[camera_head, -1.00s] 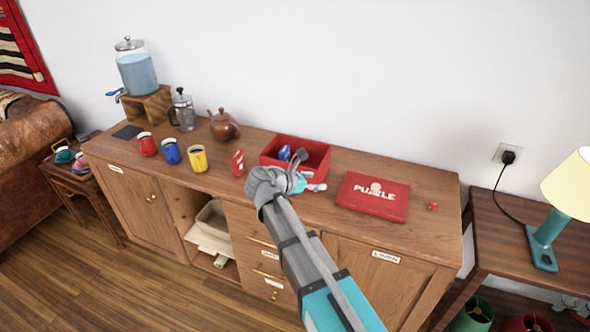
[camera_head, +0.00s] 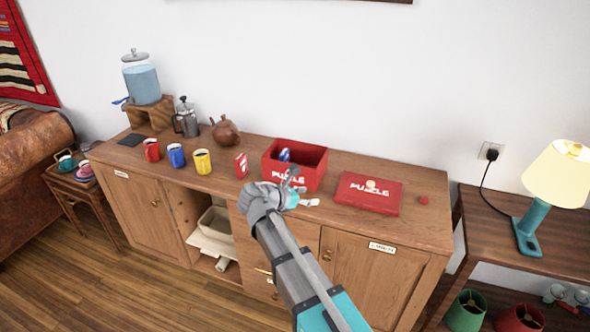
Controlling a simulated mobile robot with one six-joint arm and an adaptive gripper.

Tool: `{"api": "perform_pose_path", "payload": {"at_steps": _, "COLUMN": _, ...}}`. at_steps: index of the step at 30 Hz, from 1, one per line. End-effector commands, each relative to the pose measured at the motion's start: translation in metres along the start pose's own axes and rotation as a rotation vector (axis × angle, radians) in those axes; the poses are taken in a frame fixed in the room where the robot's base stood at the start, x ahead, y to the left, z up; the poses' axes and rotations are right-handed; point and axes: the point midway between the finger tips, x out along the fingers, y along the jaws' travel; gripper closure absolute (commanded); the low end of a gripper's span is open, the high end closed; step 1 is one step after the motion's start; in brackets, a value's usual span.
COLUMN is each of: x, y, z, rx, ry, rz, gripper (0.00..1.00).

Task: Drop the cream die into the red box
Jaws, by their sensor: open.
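The red box (camera_head: 318,158) is open and stands on the wooden sideboard, in the middle of the view. A small cream object, which looks like the cream die (camera_head: 371,185), rests on the flat red puzzle lid (camera_head: 368,202) to the right of the box. My gripper (camera_head: 302,188) is open, with nothing visible between its fingers.
A blue item (camera_head: 285,155) shows in the box.

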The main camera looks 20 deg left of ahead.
Motion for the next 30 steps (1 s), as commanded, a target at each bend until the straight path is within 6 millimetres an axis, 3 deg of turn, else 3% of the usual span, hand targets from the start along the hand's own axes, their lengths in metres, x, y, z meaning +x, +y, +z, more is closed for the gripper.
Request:
{"api": "perform_pose_path", "payload": {"at_steps": 24, "x": 0.002, "y": -0.001, "z": 0.001, "rx": 0.001, "ry": 0.000, "rz": -0.003, "gripper": 0.27}}
{"api": "perform_pose_path", "payload": {"at_steps": 30, "x": 0.010, "y": -0.010, "z": 0.002, "rx": 0.042, "ry": 0.022, "rz": -0.019, "gripper": 0.27}}
